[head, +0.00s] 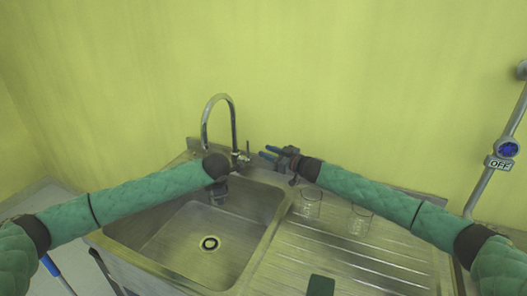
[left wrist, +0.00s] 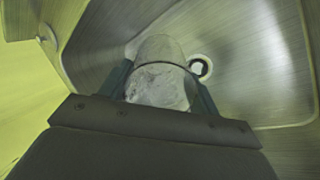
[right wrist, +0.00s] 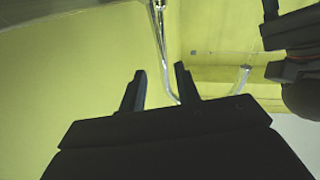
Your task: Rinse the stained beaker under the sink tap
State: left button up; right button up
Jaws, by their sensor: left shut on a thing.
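My left gripper (head: 219,196) is over the sink basin, below the tap spout. In the left wrist view it is shut on a clear glass beaker (left wrist: 158,82) with whitish marks on it; in the head view the gripper mostly hides the beaker. The chrome gooseneck tap (head: 233,125) stands at the back of the sink (head: 165,248). My right gripper (head: 272,153) is open and empty, its fingers pointing left close to the tap's lever (head: 248,150). In the right wrist view nothing is between its fingers (right wrist: 160,85). I see no clear water stream.
Two clear beakers stand on the ribbed drainboard (head: 310,255), one on the left (head: 310,207) and one on the right (head: 360,221). A dark green pad (head: 320,285) lies at its front. The basin drain (head: 209,243) is uncovered. A pipe with a blue knob and OFF sign (head: 500,163) is at right.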

jog(key=shift+d, duration=0.1)
dwell(0.3)
jog(key=shift+r, duration=0.1)
jog(key=c, duration=0.6)
jog(key=shift+w+a+r+t, duration=0.2)
jog(key=shift+a+t, duration=0.1)
jog(key=shift+a, duration=0.15)
grip_shut()
jog(key=w+a+r+m+t+h, duration=0.3)
jog(key=a+r+m+h, duration=0.15)
jog(key=a+h, duration=0.2)
jog(key=s+a+r+n+g+h, duration=0.1)
jog(key=s+a+r+g+h, duration=0.1)
jog(key=s+g+h, duration=0.3)
jog(key=s+a+r+n+h, duration=0.1)
jog(key=s+a+r+h, duration=0.15)
jog(key=s, duration=0.35)
jog(key=w+d+f, duration=0.2)
jog(key=w+f, duration=0.5)
jog(key=w, duration=0.2)
jog(key=shift+w+d+f+h, duration=0.15)
jog(key=shift+w+f+h, duration=0.1)
jog(key=shift+f+h, duration=0.05)
